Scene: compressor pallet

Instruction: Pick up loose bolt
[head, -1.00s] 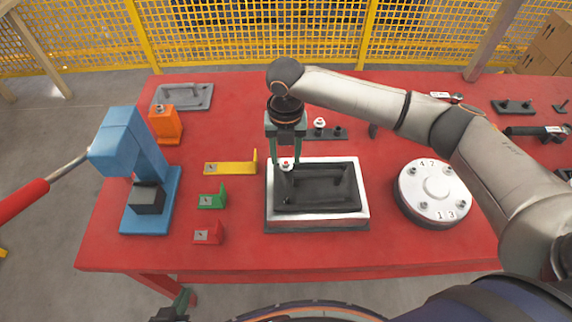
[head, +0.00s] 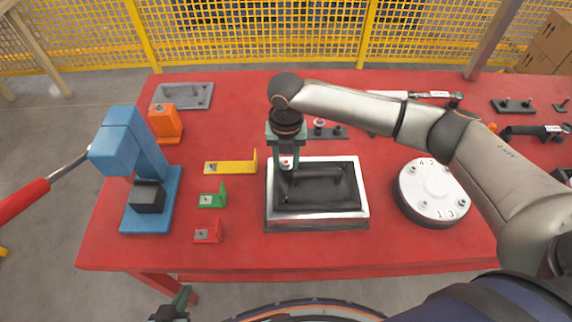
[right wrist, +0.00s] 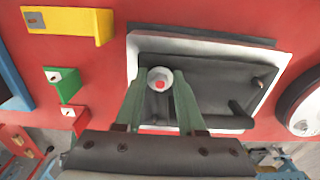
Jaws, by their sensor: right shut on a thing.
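The bolt (head: 286,163) has a pale head with a red centre. It stands at the far left corner of a white-rimmed tray (head: 361,212) with a dark inside. My right gripper (head: 286,168) comes down from above and is shut on the bolt. In the right wrist view the bolt head (right wrist: 160,79) sits between the two green fingers (right wrist: 160,95). The bolt's shank is hidden. Dark rod-like parts show in the tray, one plainly in the right wrist view (right wrist: 241,115). Only part of my left gripper (head: 178,304) shows at the bottom edge; its jaws are unclear.
A round white numbered plate (head: 436,184) with bolts lies right of the tray. Yellow (head: 230,168), green (head: 212,197) and red (head: 208,233) brackets stand left of it. A blue press (head: 150,170) stands farther left. A dark strip with upright parts (head: 335,133) lies behind the tray.

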